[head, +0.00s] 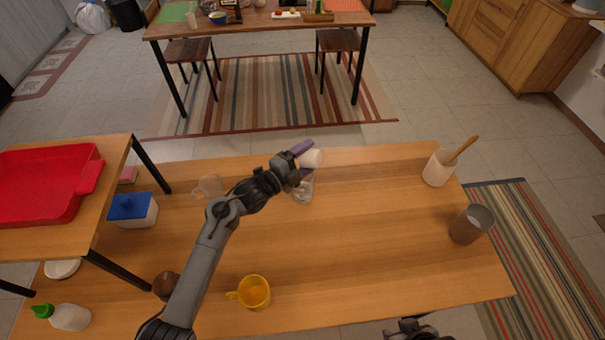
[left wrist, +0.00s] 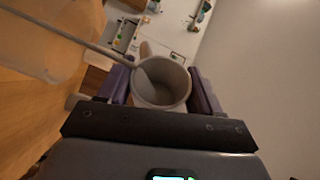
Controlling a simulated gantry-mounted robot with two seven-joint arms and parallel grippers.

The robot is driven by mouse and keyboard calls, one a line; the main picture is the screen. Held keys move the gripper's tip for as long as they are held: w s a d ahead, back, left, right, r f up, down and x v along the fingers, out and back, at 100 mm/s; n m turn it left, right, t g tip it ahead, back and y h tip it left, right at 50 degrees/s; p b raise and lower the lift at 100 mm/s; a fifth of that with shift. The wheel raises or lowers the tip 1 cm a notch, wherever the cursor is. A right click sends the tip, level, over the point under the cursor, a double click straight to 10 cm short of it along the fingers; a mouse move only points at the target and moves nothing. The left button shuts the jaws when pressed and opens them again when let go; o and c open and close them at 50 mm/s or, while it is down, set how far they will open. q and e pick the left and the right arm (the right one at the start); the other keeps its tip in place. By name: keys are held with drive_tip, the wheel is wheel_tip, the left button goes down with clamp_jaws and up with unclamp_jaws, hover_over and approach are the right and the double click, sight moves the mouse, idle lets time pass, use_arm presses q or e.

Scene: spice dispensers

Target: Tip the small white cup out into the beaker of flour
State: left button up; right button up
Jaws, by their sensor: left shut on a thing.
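The small white cup (head: 313,159) is held in my left gripper (head: 299,158), above the table and just over a clear glass beaker (head: 303,191). The cup looks tilted in the head view. In the left wrist view the cup (left wrist: 161,82) sits between the two purple fingers, its mouth toward the camera, with a pale patch inside; I cannot tell how much it holds. Some pale content shows low in the beaker, which the gripper partly covers. My right gripper (head: 410,330) only peeks in at the bottom edge; its fingers are not clear.
A clear glass mug (head: 208,187) stands left of the beaker. The table's middle right is clear.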

use_arm(q)
drive_tip(key=shift+w+a+n+t+h+b, duration=0.1)
drive_tip(key=shift+a+n+t+h+b, duration=0.1)
drive_tip(key=shift+n+b, duration=0.4)
drive_tip(key=shift+w+a+n+t+h+b, duration=0.1)
drive_tip(key=shift+a+n+t+h+b, duration=0.1)
drive_tip(key=shift+n+b, duration=0.35)
idle(1.2)
drive_tip(key=shift+n, duration=0.45)
